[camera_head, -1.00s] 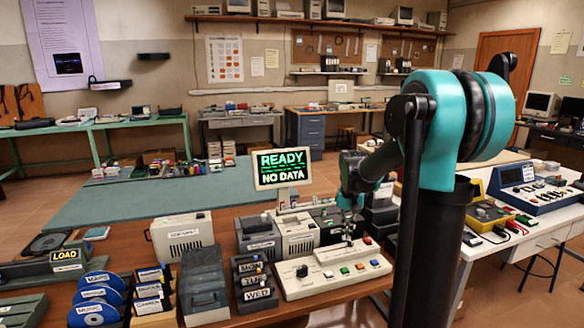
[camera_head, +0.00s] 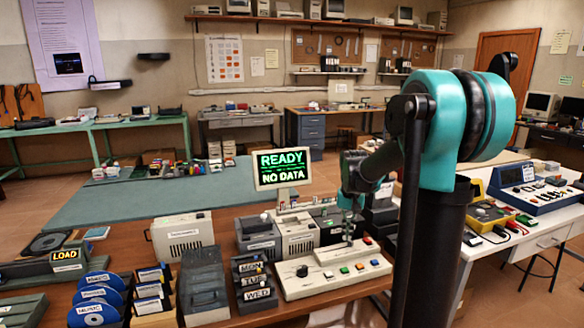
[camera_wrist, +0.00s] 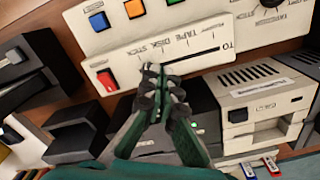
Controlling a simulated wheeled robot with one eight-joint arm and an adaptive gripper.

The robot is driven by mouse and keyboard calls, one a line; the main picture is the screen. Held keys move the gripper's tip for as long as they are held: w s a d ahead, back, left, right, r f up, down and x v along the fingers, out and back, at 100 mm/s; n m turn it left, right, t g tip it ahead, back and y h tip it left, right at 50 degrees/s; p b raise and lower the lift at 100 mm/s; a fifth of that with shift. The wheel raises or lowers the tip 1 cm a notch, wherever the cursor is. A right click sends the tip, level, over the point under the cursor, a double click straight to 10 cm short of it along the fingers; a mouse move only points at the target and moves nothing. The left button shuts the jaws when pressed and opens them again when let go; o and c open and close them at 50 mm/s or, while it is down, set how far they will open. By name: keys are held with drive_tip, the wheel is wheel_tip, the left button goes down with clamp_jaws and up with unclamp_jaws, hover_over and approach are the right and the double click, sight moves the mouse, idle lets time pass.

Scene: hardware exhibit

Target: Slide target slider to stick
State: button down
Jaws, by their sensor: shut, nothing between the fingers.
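The pale control panel (camera_head: 318,281) stands on the wooden bench, with a raised slider strip along its back. In the wrist view, the strip (camera_wrist: 126,65) carries the labels TO, TAPE, DISK and STICK beside a dark slot (camera_wrist: 200,58). My gripper (camera_wrist: 155,70) is shut, with its fingertips at the STICK end of the slot. The fingertips cover that part of the strip, and I cannot make out the slider knob or whether they touch it. In the head view my gripper (camera_head: 348,240) is small above the strip's back edge.
Coloured buttons, a red one (camera_wrist: 107,80) among them, sit close to the fingers. Grey and beige drive boxes (camera_wrist: 262,95) stand close behind the panel. The screen (camera_head: 281,168) reads READY, NO DATA. The MON, TUE, WED rack (camera_head: 253,280) stands left of the panel.

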drive_tip(key=shift+f, duration=0.7)
drive_tip(key=shift+d, duration=0.2)
drive_tip(key=shift+a, duration=0.25)
idle(0.6)
wheel_tip(320, 180, up, 7)
idle(0.8)
drive_tip(key=s+f+n+t, duration=0.1)
drive_tip(key=s+f+t, duration=0.1)
drive_tip(key=s+f, duration=0.5)
drive_tip(key=s+f+n+t, duration=0.1)
drive_tip(key=s+f+t, duration=0.1)
drive_tip(key=s+f, duration=0.6)
drive_tip(key=s, duration=0.7)
drive_tip(key=shift+s+d, duration=0.4)
drive_tip(key=shift+r, duration=0.1)
